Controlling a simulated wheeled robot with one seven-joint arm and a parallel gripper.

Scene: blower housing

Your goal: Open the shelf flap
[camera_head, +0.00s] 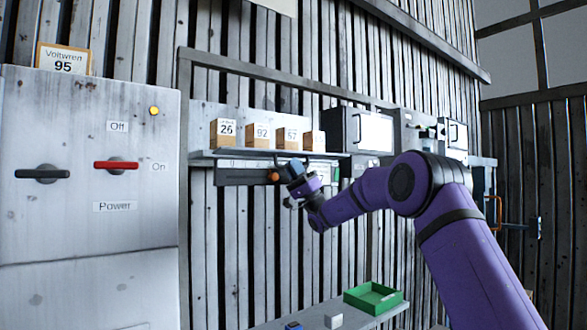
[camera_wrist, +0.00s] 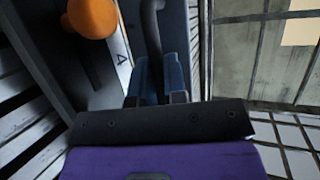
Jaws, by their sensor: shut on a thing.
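The shelf flap appears to be the long dark panel (camera_head: 235,177) under the front of the wall shelf (camera_head: 232,154); my arm and gripper hide its right part. An orange knob (camera_head: 272,175) is at the panel, left of my gripper (camera_head: 300,185). In the wrist view the orange knob (camera_wrist: 92,17) is at the upper left, apart from my fingers. There my gripper (camera_wrist: 160,85) has its blue fingers closed around a dark curved bar handle (camera_wrist: 152,35). A white label strip (camera_wrist: 121,50) with a 4 runs beside the handle.
Several numbered boxes (camera_head: 258,135) stand on the shelf. Dark cabinets (camera_head: 362,131) with handles are to its right. A grey switch cabinet (camera_head: 85,180) with a red lever stands at left. A lower shelf holds a green tray (camera_head: 374,297) and a small white block (camera_head: 333,321).

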